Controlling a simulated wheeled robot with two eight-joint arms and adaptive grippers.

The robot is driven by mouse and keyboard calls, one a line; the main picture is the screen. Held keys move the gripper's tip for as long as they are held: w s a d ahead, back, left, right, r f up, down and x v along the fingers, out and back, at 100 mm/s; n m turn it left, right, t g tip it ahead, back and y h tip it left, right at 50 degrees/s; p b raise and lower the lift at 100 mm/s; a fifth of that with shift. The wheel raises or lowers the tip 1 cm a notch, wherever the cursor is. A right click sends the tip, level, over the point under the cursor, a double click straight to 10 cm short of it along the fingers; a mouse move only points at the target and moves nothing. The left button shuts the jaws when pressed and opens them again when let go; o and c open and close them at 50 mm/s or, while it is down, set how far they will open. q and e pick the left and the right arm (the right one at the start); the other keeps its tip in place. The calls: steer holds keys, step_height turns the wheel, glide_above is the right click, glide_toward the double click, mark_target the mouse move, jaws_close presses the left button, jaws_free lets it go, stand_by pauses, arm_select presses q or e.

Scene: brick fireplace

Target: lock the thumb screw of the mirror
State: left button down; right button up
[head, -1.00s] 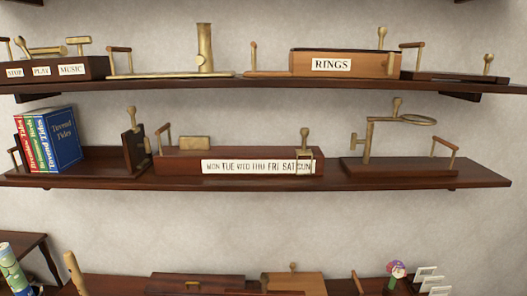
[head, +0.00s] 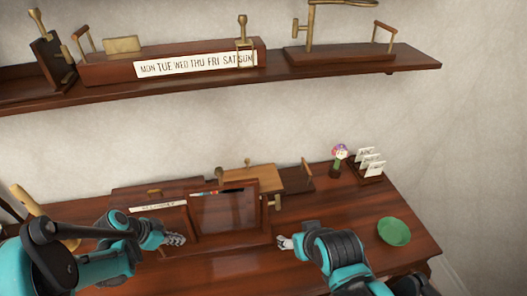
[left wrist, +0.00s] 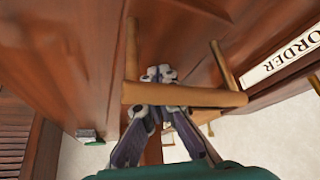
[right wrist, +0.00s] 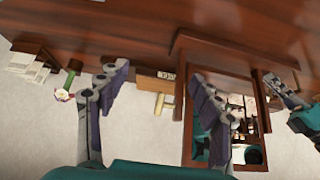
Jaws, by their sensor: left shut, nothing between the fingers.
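The mirror (head: 224,211), a dark-framed panel, stands tilted on the desk. It also shows in the right wrist view (right wrist: 188,125), with reflections in its glass. A small brass piece (head: 272,201) shows at its right edge; I cannot tell if it is the thumb screw. My left gripper (head: 174,239) is shut and empty near the mirror's left side. In the left wrist view its fingertips (left wrist: 160,74) meet just beyond a wooden handle bar (left wrist: 215,98), which crosses in front of the fingers. My right gripper (head: 285,242) is at the mirror's lower right; its fingers (right wrist: 157,88) are spread and empty.
A light wooden box (head: 252,178) and a dark box stand behind the mirror. The wall shelf (head: 350,67) is above.

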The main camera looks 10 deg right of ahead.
steer(key=f+m, duration=0.1)
steer(key=m, duration=0.1)
steer(key=m+t+y, duration=0.3)
steer(key=m+y, duration=0.7)
steer(key=m, duration=0.1)
glide_toward(274, 203)
steer(key=d+x, duration=0.1)
steer(key=x, duration=0.7)
steer(key=shift+w+f, duration=0.25)
steer(key=shift+f, duration=0.1)
steer(key=c, duration=1.2)
